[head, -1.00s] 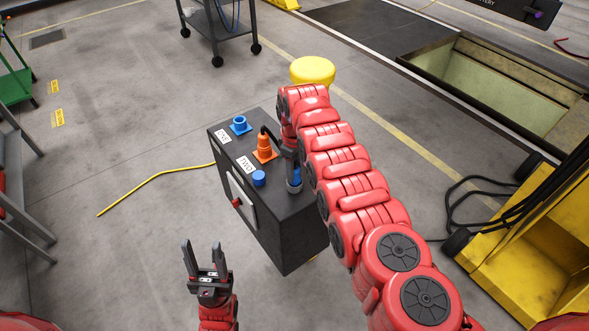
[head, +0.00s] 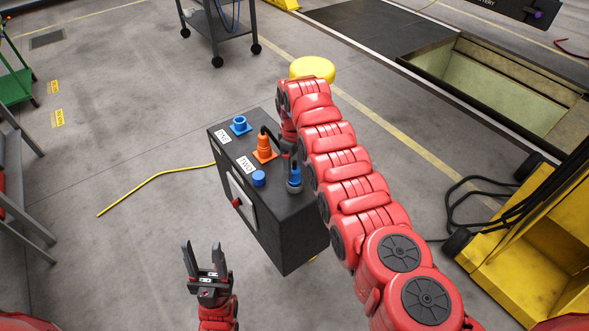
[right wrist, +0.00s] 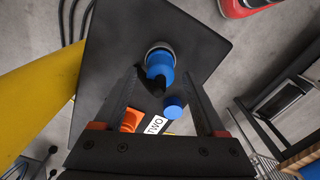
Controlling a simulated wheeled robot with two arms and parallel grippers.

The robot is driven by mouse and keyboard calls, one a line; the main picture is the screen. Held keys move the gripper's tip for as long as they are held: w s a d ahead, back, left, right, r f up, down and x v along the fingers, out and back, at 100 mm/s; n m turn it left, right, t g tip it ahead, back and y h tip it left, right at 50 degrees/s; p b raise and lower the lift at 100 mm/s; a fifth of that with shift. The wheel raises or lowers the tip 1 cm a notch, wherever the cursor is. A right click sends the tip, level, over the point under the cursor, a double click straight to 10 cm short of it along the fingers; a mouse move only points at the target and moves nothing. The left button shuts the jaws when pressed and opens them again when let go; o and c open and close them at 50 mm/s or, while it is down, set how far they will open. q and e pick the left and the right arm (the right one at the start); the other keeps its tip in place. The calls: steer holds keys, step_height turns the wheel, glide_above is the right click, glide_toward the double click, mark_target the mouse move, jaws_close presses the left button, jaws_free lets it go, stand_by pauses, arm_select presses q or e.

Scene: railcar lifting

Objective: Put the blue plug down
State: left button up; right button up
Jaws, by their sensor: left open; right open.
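The blue plug (head: 294,174) stands upright in a round grey holder on top of the dark box (head: 300,225), near its right edge. In the right wrist view the blue plug (right wrist: 158,64) sits just beyond and between the fingertips, apparently clear of them. My right gripper (right wrist: 160,78) is open and empty. In the head view my right gripper (head: 287,148) is just behind the plug, partly hidden by my arm. My left gripper (head: 204,259) is open and empty, in front of the box and left of it.
A yellow round stool (head: 313,69) is behind. A yellow cable (head: 150,178) lies on otherwise clear floor at left.

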step_height(320, 180, up, 7)
steer(key=b, duration=0.3)
steer(key=shift+r+p, duration=0.4)
steer(key=shift+r, duration=1.15)
steer(key=shift+s, duration=0.1)
